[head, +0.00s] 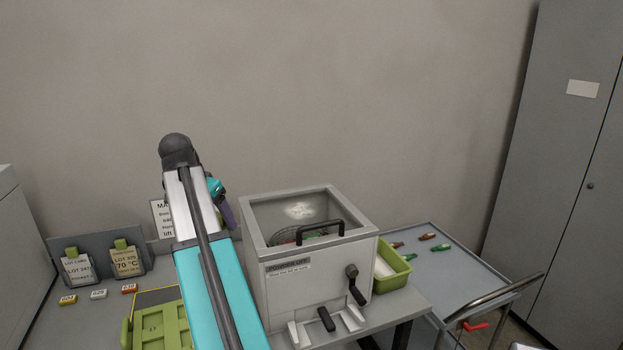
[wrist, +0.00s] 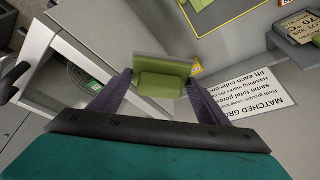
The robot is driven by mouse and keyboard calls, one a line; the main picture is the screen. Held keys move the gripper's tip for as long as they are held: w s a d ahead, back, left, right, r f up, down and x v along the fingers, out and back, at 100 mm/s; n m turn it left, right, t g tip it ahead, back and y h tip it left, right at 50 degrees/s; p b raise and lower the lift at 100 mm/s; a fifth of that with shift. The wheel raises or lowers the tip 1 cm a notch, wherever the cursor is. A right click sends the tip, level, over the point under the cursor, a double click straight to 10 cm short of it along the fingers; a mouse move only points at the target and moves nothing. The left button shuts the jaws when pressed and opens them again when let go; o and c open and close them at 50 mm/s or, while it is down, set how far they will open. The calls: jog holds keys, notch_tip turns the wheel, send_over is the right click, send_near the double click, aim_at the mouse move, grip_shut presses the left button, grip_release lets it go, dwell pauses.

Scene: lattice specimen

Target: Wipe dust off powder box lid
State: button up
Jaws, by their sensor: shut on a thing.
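A mesh and something green show dimly beneath. My gripper (head: 228,215) is left of the box, above bench level, partly hidden by my arm. In the wrist view, my gripper (wrist: 158,88) is shut on a green block (wrist: 160,84) with a flat olive-grey plate. The box's edge (wrist: 42,62) shows at left there, apart from the block.
A green bin (head: 396,272) stands right of the box, beside a grey cart (head: 455,265) with several small bottles. Levers (head: 355,285) stick out of the box front. A green container (head: 155,325), a card stand (head: 88,245) and a printed sign (wrist: 235,98) are on the left.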

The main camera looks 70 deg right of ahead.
jog(key=s+d+r+m, duration=0.1)
jog(key=s+d, duration=0.2)
jog(key=s+d+r+m+g, duration=0.1)
jog(key=s+d+m, duration=0.1)
jog(key=s+d, duration=0.1)
jog(key=s+d+r+m+p, duration=0.1)
jog(key=s+d+r, duration=0.1)
jog(key=s+d, duration=0.1)
jog(key=shift+s+d+m+g+y, duration=0.3)
jog(key=shift+s+d+m+g, duration=0.1)
jog(key=shift+d, duration=0.2)
jog(key=s+d+r+m+g, duration=0.1)
jog(key=s+d+r+m, duration=0.2)
jog(key=s+d, duration=0.4)
jog(key=s+m, duration=0.1)
jog(key=s, duration=0.3)
jog(key=shift+r+y+p, duration=0.25)
jog(key=shift+y+p, duration=0.05)
jog(key=shift+y, duration=0.1)
jog(key=shift+f, duration=0.15)
